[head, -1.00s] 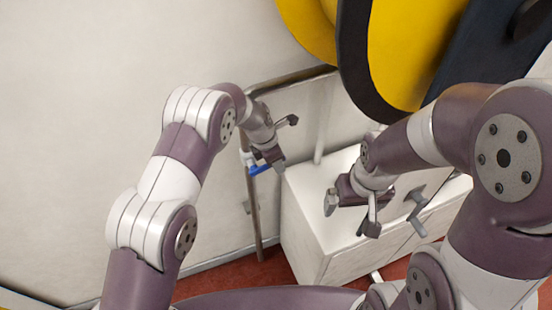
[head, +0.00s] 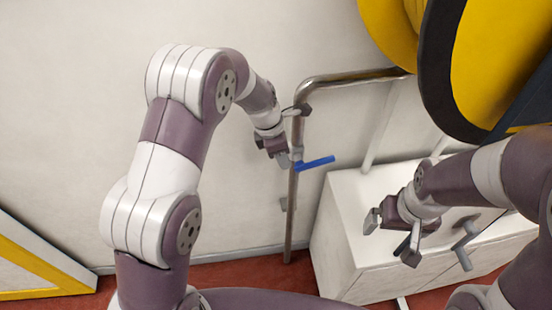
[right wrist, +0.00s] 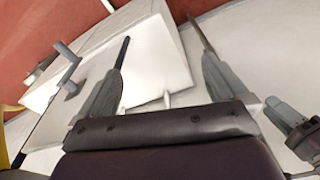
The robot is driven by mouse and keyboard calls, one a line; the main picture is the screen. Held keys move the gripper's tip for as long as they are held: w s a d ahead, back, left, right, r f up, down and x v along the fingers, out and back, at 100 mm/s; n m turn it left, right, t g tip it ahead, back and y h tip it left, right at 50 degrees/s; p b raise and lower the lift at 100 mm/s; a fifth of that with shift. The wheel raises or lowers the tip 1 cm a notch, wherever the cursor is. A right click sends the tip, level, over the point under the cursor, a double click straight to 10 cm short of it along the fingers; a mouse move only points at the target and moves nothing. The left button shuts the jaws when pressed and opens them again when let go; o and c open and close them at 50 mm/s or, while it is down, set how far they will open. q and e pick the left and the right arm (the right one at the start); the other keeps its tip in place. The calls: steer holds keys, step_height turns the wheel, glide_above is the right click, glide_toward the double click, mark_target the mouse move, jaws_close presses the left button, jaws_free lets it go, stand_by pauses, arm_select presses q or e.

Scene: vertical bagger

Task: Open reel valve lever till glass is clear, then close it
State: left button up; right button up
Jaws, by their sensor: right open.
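The blue lever (head: 317,162) sticks out to the right from a valve on the upright metal pipe (head: 291,215). It looks roughly level, tilted slightly up to the right. My left gripper (head: 293,135) is open beside the pipe, just above and left of the lever. I cannot tell whether it touches the pipe or valve. My right gripper (head: 390,240) is open and empty in front of the white cabinet. Its two spread fingers also show in the right wrist view (right wrist: 158,28), with nothing between them. I cannot make out a sight glass; the valve body is largely hidden.
The white cabinet (head: 340,235) stands right of the pipe, with a grey handle (head: 465,242). A yellow and black reel (head: 490,70) fills the upper right. The pipe bends right near the wall. A yellow-edged white panel (head: 35,262) is at lower left. Red floor (head: 240,275) shows below.

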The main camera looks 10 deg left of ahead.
arm_select(q)
steer(key=shift+s+a, duration=0.35)
steer(key=shift+a, duration=0.5)
